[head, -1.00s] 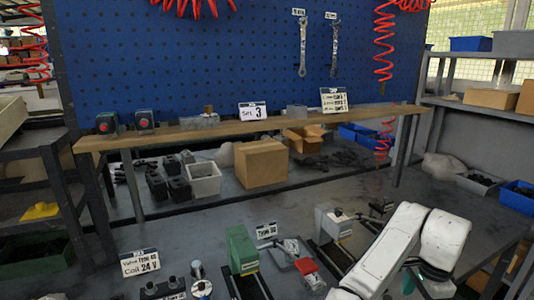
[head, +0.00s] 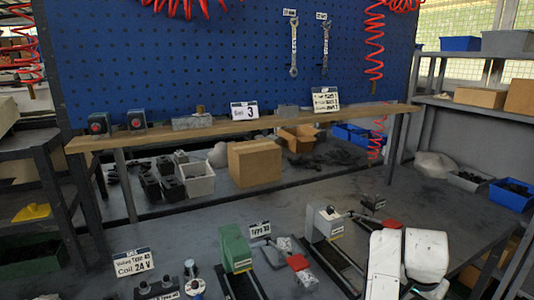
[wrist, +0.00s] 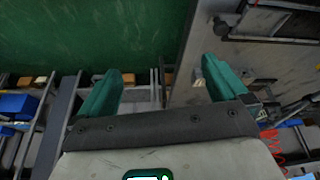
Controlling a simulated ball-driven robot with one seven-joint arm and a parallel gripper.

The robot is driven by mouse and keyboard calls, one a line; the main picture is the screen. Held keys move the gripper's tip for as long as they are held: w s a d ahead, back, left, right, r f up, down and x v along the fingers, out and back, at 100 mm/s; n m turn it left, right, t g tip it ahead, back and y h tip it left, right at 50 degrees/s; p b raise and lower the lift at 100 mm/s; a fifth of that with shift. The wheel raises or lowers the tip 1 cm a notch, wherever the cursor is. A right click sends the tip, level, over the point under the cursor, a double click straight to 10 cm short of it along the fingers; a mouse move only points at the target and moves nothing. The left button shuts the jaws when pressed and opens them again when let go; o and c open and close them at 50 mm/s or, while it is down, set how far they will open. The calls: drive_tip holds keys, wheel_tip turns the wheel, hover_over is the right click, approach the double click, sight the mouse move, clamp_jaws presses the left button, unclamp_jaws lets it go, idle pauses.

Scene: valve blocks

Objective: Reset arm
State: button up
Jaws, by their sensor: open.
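My gripper (wrist: 160,90) shows in the wrist view with its two green fingers spread wide apart and nothing between them. Beyond the fingers are a green surface and blurred shelving. In the head view my white arm is at the lower right, over the workbench; its gripper end is not visible there. On the workbench in the head view stand a green valve block (head: 236,249), a grey block (head: 326,224) and a small red-topped part (head: 298,262).
A wooden shelf (head: 270,122) crosses above the bench, with a "3" sign (head: 244,110) on it. A cardboard box (head: 254,163) and a light grey bin (head: 198,180) sit behind. A side rack (head: 450,108) stands at the right.

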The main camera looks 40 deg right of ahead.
drive_tip(key=s+a+f+n+y, duration=0.1)
drive_tip(key=a+f+n, duration=0.3)
drive_tip(key=a, duration=0.5)
drive_tip(key=s+a+f+n+y, duration=0.1)
drive_tip(key=a+f+n, duration=0.4)
drive_tip(key=a, duration=0.5)
drive_tip(key=s+a+f+n+t+y, duration=0.1)
drive_tip(key=s+a+f+n+y, duration=0.1)
drive_tip(key=a+f+n, duration=0.3)
drive_tip(key=s+a+n, duration=0.1)
drive_tip(key=a+n, duration=0.2)
drive_tip(key=a, duration=0.1)
drive_tip(key=shift+s+a, duration=0.15)
drive_tip(key=shift+a, duration=0.2)
